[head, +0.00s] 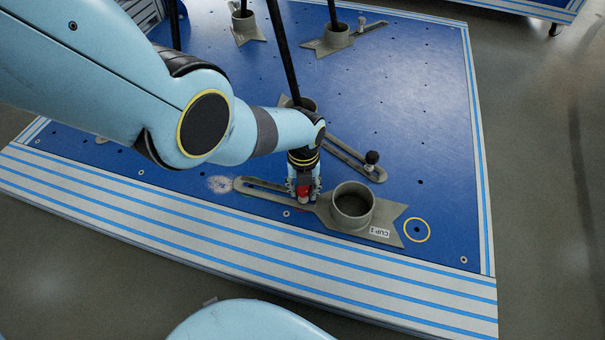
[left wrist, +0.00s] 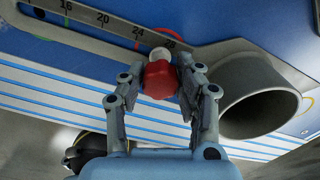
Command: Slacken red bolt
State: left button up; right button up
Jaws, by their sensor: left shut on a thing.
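The red bolt (head: 304,192) sits at the slotted arm of the grey cup bracket (head: 384,209), just left of its round cup. My left gripper (head: 304,187) reaches down over it and is shut on it. In the left wrist view the red bolt head (left wrist: 160,80) lies between the two fingers of my left gripper (left wrist: 161,88), with a pale round piece just beyond it. The bracket's cup (left wrist: 262,98) shows at the right there, close to one finger. My right gripper is not in view.
The blue platform (head: 420,120) has striped edges. More brackets with dark posts stand at the back. A yellow ring (head: 417,230) marks the platform right of the cup.

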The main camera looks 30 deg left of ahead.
pick_arm(q)
jog(key=shift+n, duration=0.7)
jog(key=shift+n, duration=0.7)
jog(key=shift+n, duration=0.7)
jog(key=o, duration=0.7)
